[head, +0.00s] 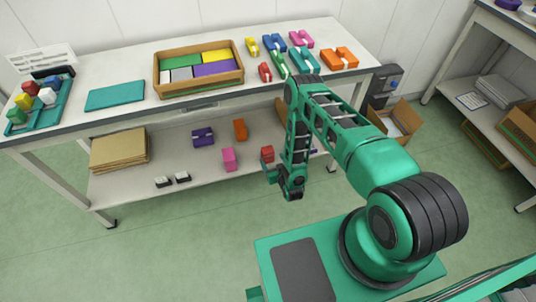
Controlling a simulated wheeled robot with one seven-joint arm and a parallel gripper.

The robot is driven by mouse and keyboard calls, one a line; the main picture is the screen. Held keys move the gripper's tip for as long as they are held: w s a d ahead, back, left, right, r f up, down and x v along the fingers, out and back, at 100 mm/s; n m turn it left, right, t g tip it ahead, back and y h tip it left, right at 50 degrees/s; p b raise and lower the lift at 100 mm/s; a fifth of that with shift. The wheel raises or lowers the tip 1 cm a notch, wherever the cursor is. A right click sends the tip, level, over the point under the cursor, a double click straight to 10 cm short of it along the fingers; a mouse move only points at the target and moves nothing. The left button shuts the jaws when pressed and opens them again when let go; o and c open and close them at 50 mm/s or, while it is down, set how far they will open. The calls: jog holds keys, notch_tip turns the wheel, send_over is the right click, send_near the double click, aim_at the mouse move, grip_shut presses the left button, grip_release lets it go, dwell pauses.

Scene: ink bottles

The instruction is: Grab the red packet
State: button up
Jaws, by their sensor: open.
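One is a small red packet with a pale band (265,71) on the table top, in front of the blue packets and right of the wooden tray. The other is a small red block-like item (267,153) on the lower shelf, near its front right. My gripper (269,174) hangs low in front of the lower shelf, just below and right of the lower red item in the picture. It is open and appears empty. I cannot tell its exact gap to that item. My arm hides part of the shelf behind it.
Yellow, pink, orange and teal packets (303,60) lie around the upper red one. The wooden tray (199,88) holds coloured packs. Purple (203,137), orange (240,130) and pink (229,159) items share the lower shelf. The table edge overhangs this shelf.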

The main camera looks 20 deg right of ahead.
aim_at(269, 154)
jog(key=x, duration=0.7)
jog(key=f+x, duration=0.1)
jog(key=x, duration=0.2)
jog(key=shift+d, duration=0.15)
jog(key=c, duration=1.2)
